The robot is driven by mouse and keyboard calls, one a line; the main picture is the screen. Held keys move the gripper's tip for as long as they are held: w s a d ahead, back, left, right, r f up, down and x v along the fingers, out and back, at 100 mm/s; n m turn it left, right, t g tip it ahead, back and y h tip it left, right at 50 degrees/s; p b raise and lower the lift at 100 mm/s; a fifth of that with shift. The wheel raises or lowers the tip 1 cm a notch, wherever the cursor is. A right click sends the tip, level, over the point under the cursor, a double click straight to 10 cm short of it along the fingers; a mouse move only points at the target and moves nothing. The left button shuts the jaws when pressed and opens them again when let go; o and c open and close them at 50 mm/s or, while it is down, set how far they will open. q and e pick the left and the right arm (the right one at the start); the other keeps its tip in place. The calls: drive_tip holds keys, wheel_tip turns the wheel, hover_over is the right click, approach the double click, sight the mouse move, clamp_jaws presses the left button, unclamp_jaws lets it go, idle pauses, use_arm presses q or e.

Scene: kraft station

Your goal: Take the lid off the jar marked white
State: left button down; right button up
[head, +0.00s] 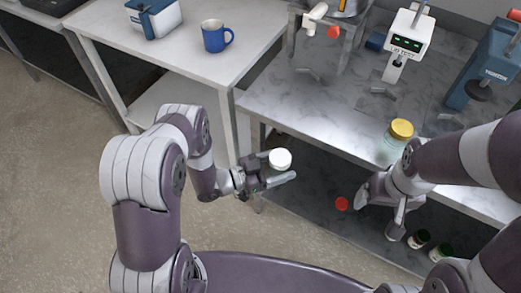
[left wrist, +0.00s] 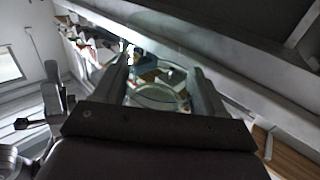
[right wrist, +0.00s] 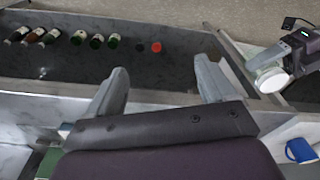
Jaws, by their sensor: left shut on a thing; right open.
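My left gripper (head: 281,168) is shut on a jar with a round white lid (head: 280,157), held in the air in front of the bench. The white lid also shows in the right wrist view (right wrist: 272,79). Clear round glass (left wrist: 160,97) shows between the fingers in the left wrist view; any label is not readable. My right gripper (head: 380,207) is open and empty at the bench's front edge, to the right of the held jar. In the right wrist view nothing is between its fingers (right wrist: 158,88).
A jar with a gold lid (head: 401,130) stands on the metal bench (head: 310,115) near my right arm. A white device with a green display (head: 408,45) and a blue device (head: 490,65) stand behind. A blue mug (head: 215,37) is on the left table. Several bottles (right wrist: 95,40) are on the lower shelf.

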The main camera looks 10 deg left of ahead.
drive_tip(key=g, duration=0.1)
hover_over(279, 157)
drive_tip(key=shift+s+d+f, duration=0.15)
drive_tip(key=shift+s+f, duration=0.05)
drive_tip(key=shift+f, duration=0.2)
drive_tip(key=shift+s+d+f, duration=0.15)
drive_tip(key=shift+s+f, duration=0.05)
drive_tip(key=shift+f, duration=0.2)
drive_tip(key=shift+w+a+r+m, duration=0.6)
drive_tip(key=shift+w+r+m, duration=0.1)
drive_tip(key=shift+r+m, duration=0.2)
drive_tip(key=shift+s+d+r+m, duration=0.1)
drive_tip(key=shift+r+m, duration=0.2)
drive_tip(key=shift+m, duration=0.4)
drive_tip(key=shift+s+d+f+g, duration=0.2)
drive_tip(key=shift+f+g, duration=0.05)
drive_tip(key=shift+g, duration=0.05)
drive_tip(key=shift+m, duration=0.3)
wheel_tip(279, 157, down, 8)
drive_tip(key=shift+r, duration=0.2)
